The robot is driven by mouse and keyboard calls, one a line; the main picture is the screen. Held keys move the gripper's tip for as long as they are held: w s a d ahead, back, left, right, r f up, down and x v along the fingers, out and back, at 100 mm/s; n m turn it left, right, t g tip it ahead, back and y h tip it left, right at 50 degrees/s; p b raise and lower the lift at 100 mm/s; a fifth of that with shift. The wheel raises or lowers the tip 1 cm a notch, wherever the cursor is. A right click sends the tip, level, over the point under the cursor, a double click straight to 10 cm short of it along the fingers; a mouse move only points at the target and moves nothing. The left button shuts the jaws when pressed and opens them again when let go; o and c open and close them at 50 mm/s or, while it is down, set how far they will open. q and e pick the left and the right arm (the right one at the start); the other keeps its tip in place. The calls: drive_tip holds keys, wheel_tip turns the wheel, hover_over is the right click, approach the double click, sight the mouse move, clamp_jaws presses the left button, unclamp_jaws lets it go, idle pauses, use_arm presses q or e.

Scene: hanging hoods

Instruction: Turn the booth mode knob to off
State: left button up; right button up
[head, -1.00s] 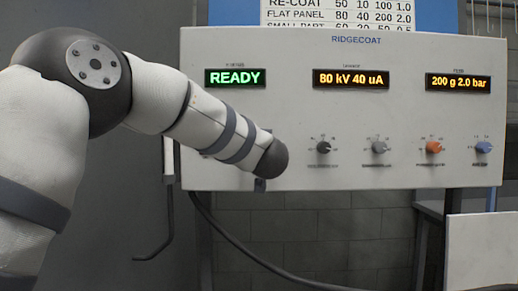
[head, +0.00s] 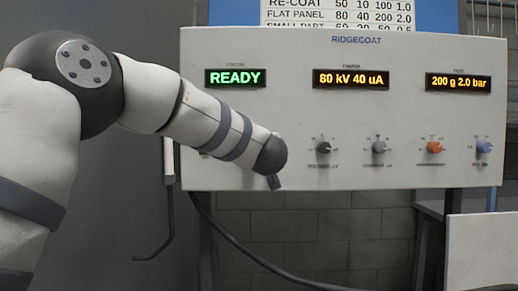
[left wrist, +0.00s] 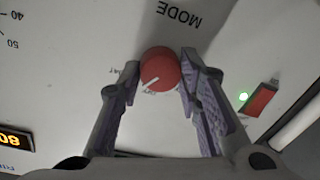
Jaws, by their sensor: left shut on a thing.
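The red round mode knob (left wrist: 160,64) is in the left wrist view, beside the upside-down label MODE. A white pointer line on it points to the lower left in that picture. In the head view my left arm covers the knob and the gripper. My right gripper is in neither view.
The RIDGECOAT panel (head: 300,110) shows a green READY display (head: 235,78) and amber displays. Several smaller knobs, one of them orange (head: 433,147), line its lower right. A cable hangs below the panel.

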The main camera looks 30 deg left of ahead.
use_arm(q)
drive_tip(key=n, duration=0.6)
drive_tip(key=shift+n+h, duration=0.3)
drive_tip(key=shift+h, duration=0.1)
idle(0.4)
drive_tip(key=o, duration=1.1)
drive_tip(key=shift+o, duration=0.2)
drive_tip(key=v, duration=1.2)
